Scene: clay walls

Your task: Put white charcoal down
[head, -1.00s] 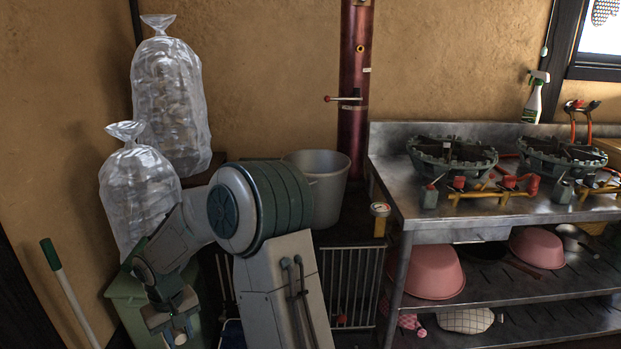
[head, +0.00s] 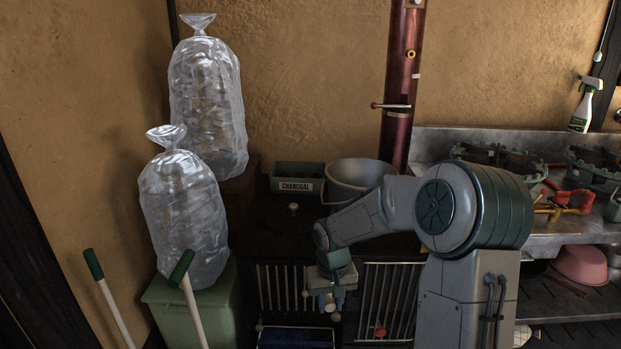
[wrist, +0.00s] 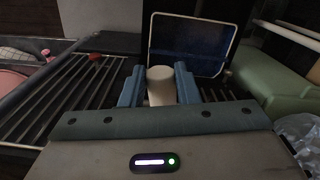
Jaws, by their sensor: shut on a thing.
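The white charcoal (wrist: 161,88), a pale upright-looking cylinder, sits between the two blue fingers of my gripper (wrist: 158,72) in the wrist view. My gripper is shut on it. In the head view my gripper (head: 329,300) points down in front of the barred racks, below the dark counter top. The charcoal's pale end is small there and hard to make out. A green box (head: 297,185) labelled CHARCOAL stands at the back of the dark top, left of a grey bucket (head: 358,178).
A small pale knob-like thing (head: 293,207) is on the dark top. Clear plastic bags (head: 184,215) and a green bin (head: 200,315) stand at left, with green-tipped poles (head: 108,300) in front. A blue-lined open case (wrist: 190,45) lies beyond my fingers. A steel stove counter (head: 545,235) is at right.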

